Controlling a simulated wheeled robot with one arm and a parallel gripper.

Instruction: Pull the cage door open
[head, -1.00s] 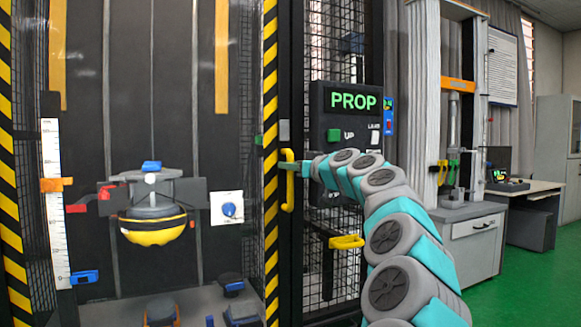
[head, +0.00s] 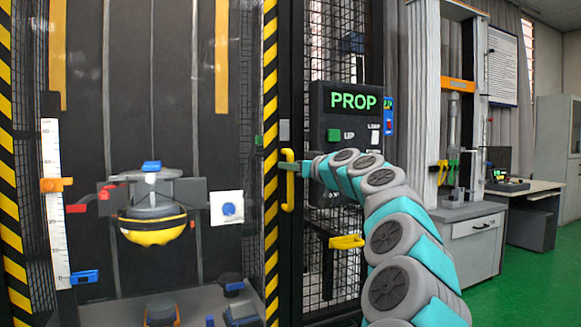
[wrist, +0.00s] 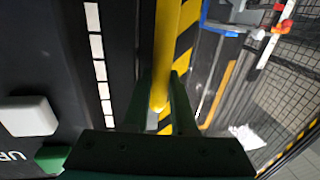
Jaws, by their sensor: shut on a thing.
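The cage door is a clear panel edged with a yellow-and-black striped frame (head: 270,130) in the head view; the stripes also show in the wrist view (wrist: 184,50). Its yellow vertical handle (head: 289,195) is at the right edge of the door. In the wrist view the handle (wrist: 166,50) runs down between my two dark fingers. My gripper (head: 289,166) is shut on the handle, on its upper part. The door appears to stand in line with its frame, with no clear gap.
Right of the door is a dark control panel (head: 345,115) reading PROP, with a green and a white button. A yellow bracket (head: 347,242) sticks out below it. Behind the door hangs a yellow-and-black helmet-like object (head: 153,230). Green floor (head: 545,275) is free at the right.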

